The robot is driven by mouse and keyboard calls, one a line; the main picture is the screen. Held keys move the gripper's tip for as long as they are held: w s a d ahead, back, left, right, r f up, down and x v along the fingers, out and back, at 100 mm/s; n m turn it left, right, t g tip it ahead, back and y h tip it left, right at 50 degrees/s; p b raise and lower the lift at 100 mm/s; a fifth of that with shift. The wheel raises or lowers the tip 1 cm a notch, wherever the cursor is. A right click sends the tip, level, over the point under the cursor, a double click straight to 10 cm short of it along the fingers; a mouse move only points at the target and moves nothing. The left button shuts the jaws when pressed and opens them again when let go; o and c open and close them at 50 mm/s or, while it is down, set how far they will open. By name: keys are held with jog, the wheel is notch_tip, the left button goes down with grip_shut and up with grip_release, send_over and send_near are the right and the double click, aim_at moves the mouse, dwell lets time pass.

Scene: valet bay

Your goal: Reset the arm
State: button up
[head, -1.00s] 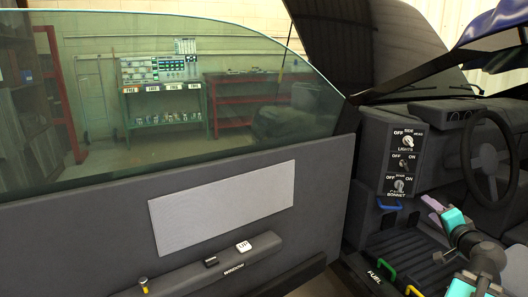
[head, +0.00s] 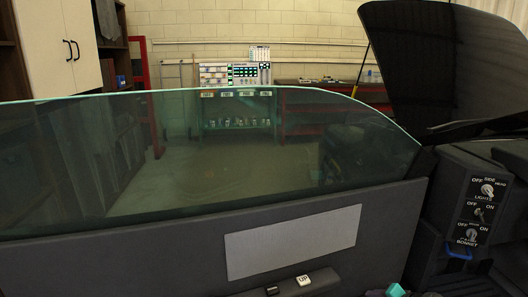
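Only a small teal piece of my arm shows at the bottom edge of the head view, in front of the car door (head: 150,240). My gripper's fingers are not in view, so I cannot see whether they are open or hold anything.
The door's window glass (head: 220,150) is raised. A switch (head: 303,280) marked UP sits low on the door. The control panel (head: 479,212) with its lights and bonnet switches is at right, above a blue handle (head: 458,253). The dark bonnet (head: 440,65) stands open behind.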

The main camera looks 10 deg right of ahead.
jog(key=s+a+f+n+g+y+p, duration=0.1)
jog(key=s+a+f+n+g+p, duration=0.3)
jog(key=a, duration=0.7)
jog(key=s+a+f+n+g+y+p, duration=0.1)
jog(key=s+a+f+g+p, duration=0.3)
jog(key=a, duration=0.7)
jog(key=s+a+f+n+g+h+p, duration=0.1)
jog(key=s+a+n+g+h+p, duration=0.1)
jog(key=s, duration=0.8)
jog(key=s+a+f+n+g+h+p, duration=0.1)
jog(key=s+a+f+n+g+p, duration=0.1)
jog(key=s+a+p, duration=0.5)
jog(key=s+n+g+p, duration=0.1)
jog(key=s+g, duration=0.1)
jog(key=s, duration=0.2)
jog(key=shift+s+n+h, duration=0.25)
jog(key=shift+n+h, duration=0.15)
